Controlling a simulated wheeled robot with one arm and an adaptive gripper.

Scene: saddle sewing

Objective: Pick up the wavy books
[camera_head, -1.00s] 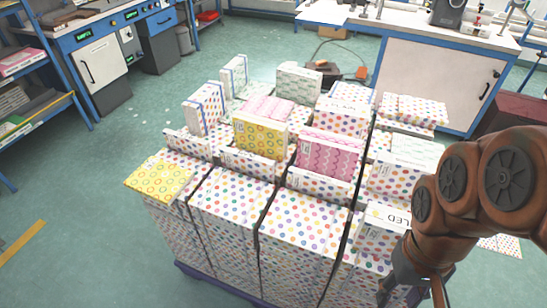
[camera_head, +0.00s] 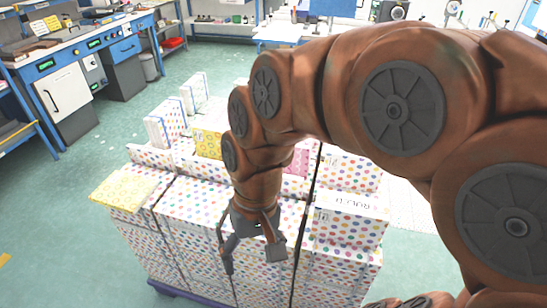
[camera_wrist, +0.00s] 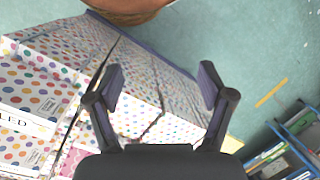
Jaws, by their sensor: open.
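A pink book with a wavy pattern (camera_head: 299,163) stands among the polka-dot boxes, mostly hidden behind my arm in the head view. A pink patch, probably the same book, shows at the lower left of the wrist view (camera_wrist: 72,160). My gripper (camera_head: 252,252) is open and empty, pointing down in front of the near side of the polka-dot stack, nearer the camera than the pink book. In the wrist view its two fingers (camera_wrist: 161,85) are spread apart with nothing between them. I cannot see whether other wavy books lie behind my arm.
Polka-dot boxes (camera_head: 190,205) stand packed on a purple pallet (camera_head: 170,290). A yellow circle-patterned book (camera_head: 125,190) lies on the left corner, and another yellow one (camera_head: 207,145) stands behind. A white lettered box (camera_head: 350,203) sits right.

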